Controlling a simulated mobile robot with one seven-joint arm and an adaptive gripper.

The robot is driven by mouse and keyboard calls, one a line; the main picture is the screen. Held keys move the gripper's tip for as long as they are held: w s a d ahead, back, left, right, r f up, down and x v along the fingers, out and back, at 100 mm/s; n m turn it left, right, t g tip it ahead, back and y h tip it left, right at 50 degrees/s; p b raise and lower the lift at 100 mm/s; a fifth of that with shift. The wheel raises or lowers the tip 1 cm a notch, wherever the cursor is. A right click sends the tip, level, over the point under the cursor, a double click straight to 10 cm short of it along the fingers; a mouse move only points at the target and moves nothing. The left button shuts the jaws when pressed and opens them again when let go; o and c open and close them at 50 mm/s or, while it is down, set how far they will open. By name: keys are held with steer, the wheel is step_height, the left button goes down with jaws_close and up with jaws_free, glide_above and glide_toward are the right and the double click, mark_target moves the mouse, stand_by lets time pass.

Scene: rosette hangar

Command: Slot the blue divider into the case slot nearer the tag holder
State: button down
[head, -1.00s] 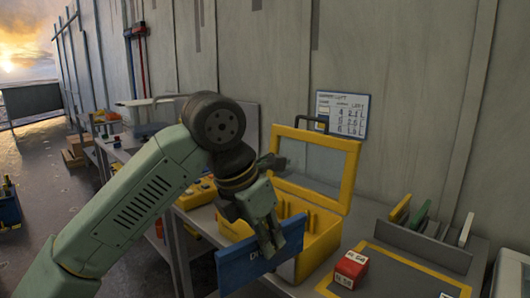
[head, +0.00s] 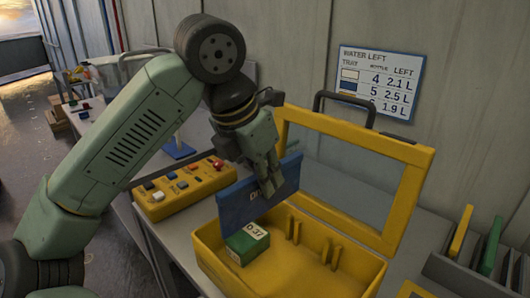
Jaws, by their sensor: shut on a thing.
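My gripper (head: 268,184) is shut on the top edge of the blue divider (head: 241,206), a flat panel with partly hidden lettering. It holds the divider upright and slightly tilted over the left part of the open yellow case (head: 350,265). Inside the case, two pairs of yellow ribs form slots: a left slot (head: 293,230) and a right slot (head: 331,253). The divider is left of both slots. A small blue base with a thin upright (head: 179,149) stands behind the control box; I cannot tell for sure that it is the tag holder.
A green labelled box (head: 246,246) sits in the case's left end, just below the divider. The raised lid frame (head: 408,195) stands behind. A yellow control box (head: 184,190) is left. A grey rack (head: 458,277) with yellow and green panels is right. A wall chart (head: 376,82) hangs behind.

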steer(key=shift+w, duration=0.5)
steer(key=shift+s+f+b, duration=0.2)
steer(key=shift+f+b, duration=0.25)
steer(key=shift+f, duration=0.15)
step_height(320, 180, down, 7)
steer(key=b, duration=0.5)
steer(key=shift+f+b, duration=0.15)
steer(key=shift+b, duration=0.25)
steer(key=shift+w+f+b, duration=0.15)
steer(key=shift+f+b, duration=3.65)
steer(key=shift+f, duration=0.1)
stand_by(1.6)
